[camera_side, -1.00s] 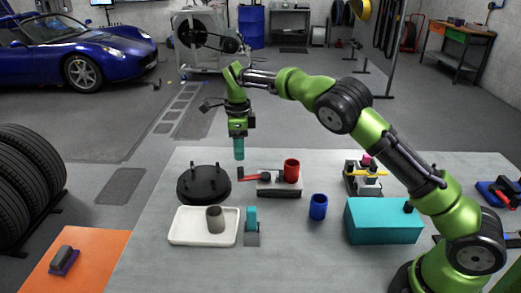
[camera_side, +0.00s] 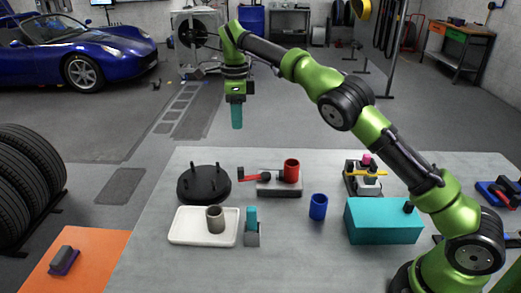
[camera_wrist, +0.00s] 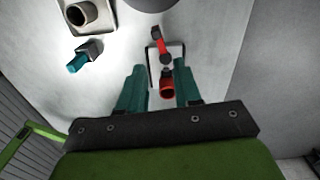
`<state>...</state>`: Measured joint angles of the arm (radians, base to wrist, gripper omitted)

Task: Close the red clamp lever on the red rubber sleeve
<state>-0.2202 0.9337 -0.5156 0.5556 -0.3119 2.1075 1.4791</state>
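The red rubber sleeve (camera_side: 291,170) stands upright on a grey clamp base (camera_side: 279,190) in the side view. The red clamp lever (camera_side: 258,177) points left, away from the sleeve, with a raised red end. In the wrist view the sleeve (camera_wrist: 167,88) appears between my fingers, far below them, and the lever (camera_wrist: 158,40) shows beyond it. My gripper (camera_side: 237,125) hangs empty, pointing down, well above the table and left of the sleeve in the side view. Its two teal fingers (camera_wrist: 161,68) stand apart in the wrist view.
A black round plate with pegs (camera_side: 204,186) stands left of the clamp. A white tray (camera_side: 180,236) holding a grey sleeve, a teal-handled clamp (camera_side: 252,222), a blue cup (camera_side: 318,207) and a teal box (camera_side: 383,221) stand nearer. A yellow-levered clamp (camera_side: 365,180) is right.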

